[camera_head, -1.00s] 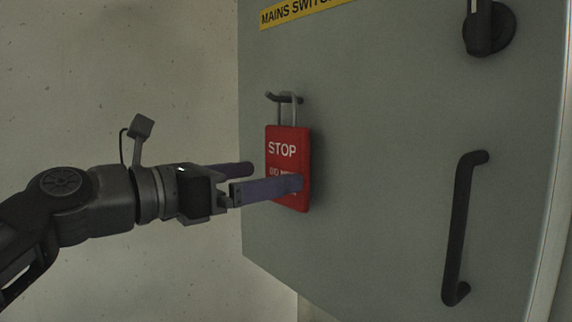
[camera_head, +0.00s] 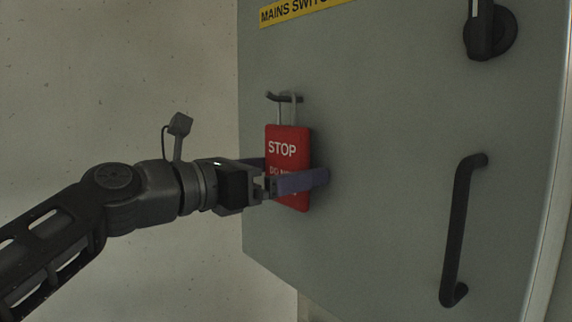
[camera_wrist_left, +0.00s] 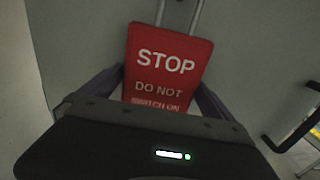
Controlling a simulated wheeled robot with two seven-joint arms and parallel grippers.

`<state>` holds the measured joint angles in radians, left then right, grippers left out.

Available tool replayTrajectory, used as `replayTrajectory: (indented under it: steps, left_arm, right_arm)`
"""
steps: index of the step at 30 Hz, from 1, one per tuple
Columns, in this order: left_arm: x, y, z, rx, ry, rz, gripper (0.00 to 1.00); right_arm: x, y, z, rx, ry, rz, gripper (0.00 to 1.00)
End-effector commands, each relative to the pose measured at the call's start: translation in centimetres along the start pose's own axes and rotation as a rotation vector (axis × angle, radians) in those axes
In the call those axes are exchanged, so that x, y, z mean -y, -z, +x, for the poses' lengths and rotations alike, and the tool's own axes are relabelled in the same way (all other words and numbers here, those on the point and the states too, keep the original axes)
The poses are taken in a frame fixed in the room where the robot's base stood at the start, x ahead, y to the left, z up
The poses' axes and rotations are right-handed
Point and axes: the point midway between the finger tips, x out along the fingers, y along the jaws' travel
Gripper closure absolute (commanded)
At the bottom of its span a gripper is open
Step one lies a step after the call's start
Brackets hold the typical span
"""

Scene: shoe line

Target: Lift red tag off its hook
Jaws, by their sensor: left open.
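The red tag (camera_head: 287,147) reads STOP and hangs upright by a grey shackle from a dark hook (camera_head: 283,97) on the grey cabinet door. My left gripper (camera_head: 290,172) is open, with one finger on either side of the tag's lower half. In the left wrist view the tag (camera_wrist_left: 165,67) stands between the two fingers, and its bottom edge is hidden behind the gripper body. I cannot tell whether a finger touches it. My right gripper is in neither view.
The grey cabinet door (camera_head: 390,150) carries a yellow label (camera_head: 300,9) at the top, a black rotary switch (camera_head: 489,30) at the upper right and a black handle (camera_head: 459,230) on the right. A bare pale wall (camera_head: 120,70) lies to the left.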

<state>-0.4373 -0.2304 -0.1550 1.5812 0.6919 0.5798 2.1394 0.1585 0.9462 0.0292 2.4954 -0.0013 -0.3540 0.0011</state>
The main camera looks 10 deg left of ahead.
Motion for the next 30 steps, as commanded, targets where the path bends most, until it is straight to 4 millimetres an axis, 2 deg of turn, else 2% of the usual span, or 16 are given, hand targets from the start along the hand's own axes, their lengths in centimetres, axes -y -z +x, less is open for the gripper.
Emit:
replayTrajectory:
  steps: [2,19,30]
  left_arm:
    - [0.00,0.00,-0.01,0.000,0.000,0.000,0.05]
    - [0.01,-0.01,-0.01,0.000,0.000,0.000,0.52]
    - [-0.02,-0.19,0.01,0.001,0.000,0.000,0.52]
  right_arm:
    - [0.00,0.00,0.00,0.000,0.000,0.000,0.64]
    - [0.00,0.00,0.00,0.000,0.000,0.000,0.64]
    - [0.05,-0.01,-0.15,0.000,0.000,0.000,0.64]
